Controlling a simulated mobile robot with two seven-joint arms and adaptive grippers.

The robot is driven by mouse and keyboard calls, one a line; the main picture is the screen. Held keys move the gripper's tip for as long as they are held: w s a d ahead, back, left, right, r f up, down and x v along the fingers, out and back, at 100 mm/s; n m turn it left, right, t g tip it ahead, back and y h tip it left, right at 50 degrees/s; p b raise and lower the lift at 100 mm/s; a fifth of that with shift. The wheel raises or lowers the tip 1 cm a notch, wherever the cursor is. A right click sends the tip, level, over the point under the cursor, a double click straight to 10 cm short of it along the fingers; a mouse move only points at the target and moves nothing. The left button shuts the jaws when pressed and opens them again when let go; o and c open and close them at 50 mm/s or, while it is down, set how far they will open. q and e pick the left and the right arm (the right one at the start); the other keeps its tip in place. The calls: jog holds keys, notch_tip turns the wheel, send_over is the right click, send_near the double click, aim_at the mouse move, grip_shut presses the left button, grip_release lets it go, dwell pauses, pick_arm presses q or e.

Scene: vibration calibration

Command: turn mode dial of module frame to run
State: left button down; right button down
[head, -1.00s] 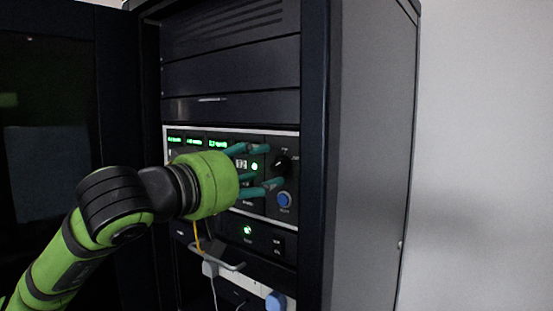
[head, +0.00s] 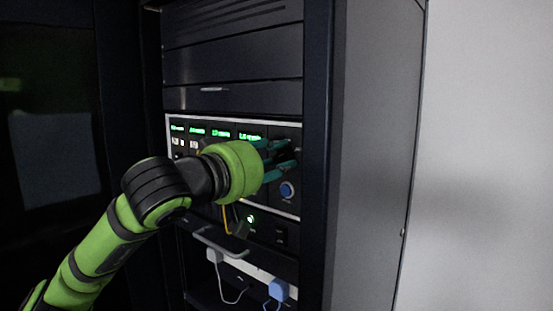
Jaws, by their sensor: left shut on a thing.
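The module frame (head: 287,133) is a dark panel with a pale border, set in the rack. Its mode dial, a black knob at the upper right of the panel, is mostly hidden by my fingers. My left gripper (head: 287,156) has its teal fingers shut on the dial. The dial's pointer and its labels cannot be read in the head view. A blue button (head: 287,190) sits just below the dial. Green-lit displays (head: 250,136) run along the top of the panel. My right gripper is not in view.
The rack's side wall (head: 372,150) stands close to the right of the dial. A dark open door (head: 55,140) is at the left.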

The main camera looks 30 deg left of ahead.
pick_arm(q)
jog(key=shift+d+f+n+b, duration=0.15)
jog(key=shift+n+b, duration=0.15)
jog(key=shift+n, duration=0.25)
jog(key=shift+a+f+n+b, duration=0.15)
jog(key=shift+n+b, duration=0.1)
jog(key=shift+n, duration=0.3)
jog(key=n+b, duration=0.1)
jog(key=n, duration=0.2)
jog(key=shift+d+n, duration=0.15)
jog(key=shift+n, duration=0.15)
jog(key=n+b, duration=0.1)
jog(key=n, duration=0.2)
jog(key=shift+w+b, duration=0.1)
jog(key=shift+b, duration=0.2)
jog(key=shift+r+n+b, duration=0.1)
jog(key=shift+n+b, duration=0.3)
jog(key=shift+n, duration=1)
jog(key=c, duration=1.1)
grip_release()
jog(key=shift+o, duration=0.6)
jog(key=shift+d+r, duration=0.1)
jog(key=shift+r, duration=0.1)
